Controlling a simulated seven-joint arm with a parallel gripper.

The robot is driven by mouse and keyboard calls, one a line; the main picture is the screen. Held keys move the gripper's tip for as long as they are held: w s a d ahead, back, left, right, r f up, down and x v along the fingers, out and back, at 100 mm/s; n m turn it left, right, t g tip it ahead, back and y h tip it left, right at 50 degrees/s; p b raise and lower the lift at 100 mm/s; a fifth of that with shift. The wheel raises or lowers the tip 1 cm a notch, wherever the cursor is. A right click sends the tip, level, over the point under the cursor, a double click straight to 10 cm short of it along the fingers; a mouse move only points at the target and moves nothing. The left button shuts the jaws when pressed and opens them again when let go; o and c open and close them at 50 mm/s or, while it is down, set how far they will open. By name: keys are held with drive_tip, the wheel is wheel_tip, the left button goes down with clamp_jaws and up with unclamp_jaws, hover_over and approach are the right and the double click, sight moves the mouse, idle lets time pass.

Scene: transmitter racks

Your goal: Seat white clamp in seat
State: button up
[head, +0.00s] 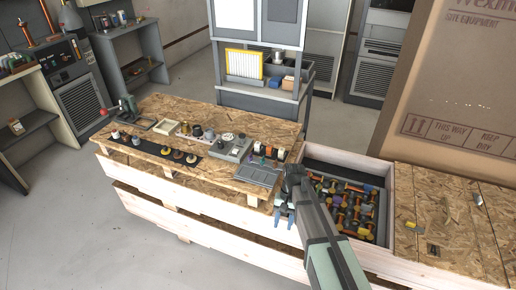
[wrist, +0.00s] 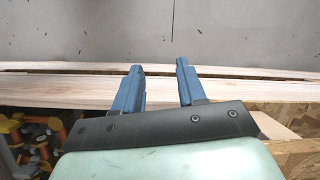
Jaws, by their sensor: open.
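My gripper (head: 284,217) hangs over the front edge of the wooden bench, left of the open bin. Its two blue fingers are apart with nothing between them; they also show in the wrist view (wrist: 159,68), over pale planks and grey floor. I cannot single out the white clamp for sure. Small pale pieces stand on the bench, one at the left end of a dark strip (head: 150,147). A row of small coloured pieces (head: 268,152) stands right of a grey box (head: 230,148). I cannot tell which part is the seat.
A grey ribbed tray (head: 258,174) lies at the bench's front right. The open bin (head: 385,205) holds many orange spools and coloured parts. Small yellow-and-dark pieces (head: 410,226) lie on the chipboard to the right. A large cardboard box (head: 455,90) stands behind it.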

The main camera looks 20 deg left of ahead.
sight(258, 143)
drive_tip(key=shift+t, duration=0.3)
drive_tip(key=w+a+r, duration=0.1)
drive_tip(key=a+r, duration=0.2)
drive_tip(key=w+a+r, duration=0.1)
drive_tip(key=a+r, duration=0.2)
drive_tip(key=w+a+r, duration=0.1)
drive_tip(key=a+r, duration=0.1)
drive_tip(key=a, duration=0.1)
drive_tip(key=shift+w+r, duration=0.35)
drive_tip(key=shift+r, duration=0.05)
drive_tip(key=shift+t, duration=0.4)
drive_tip(key=w+a+r, duration=0.5)
drive_tip(key=shift+w+a+r, duration=0.15)
drive_tip(key=shift+w+a, duration=0.1)
drive_tip(key=shift+a, duration=0.05)
drive_tip(key=w+a+r+m+t, duration=0.1)
drive_tip(key=w+a+r, duration=0.25)
drive_tip(key=w, duration=0.65)
drive_tip(key=w+a+r+m+t, duration=0.25)
drive_tip(key=w+r, duration=0.25)
drive_tip(key=w, duration=0.5)
drive_tip(key=shift+n+g, duration=0.35)
drive_tip(key=shift+n, duration=0.1)
drive_tip(key=f, duration=0.9)
drive_tip(key=a+f, duration=0.1)
drive_tip(key=f, duration=0.4)
drive_tip(key=shift+s+f, duration=0.1)
drive_tip(key=shift+s, duration=0.15)
drive_tip(key=c, duration=0.7)
drive_tip(key=shift+c, duration=0.2)
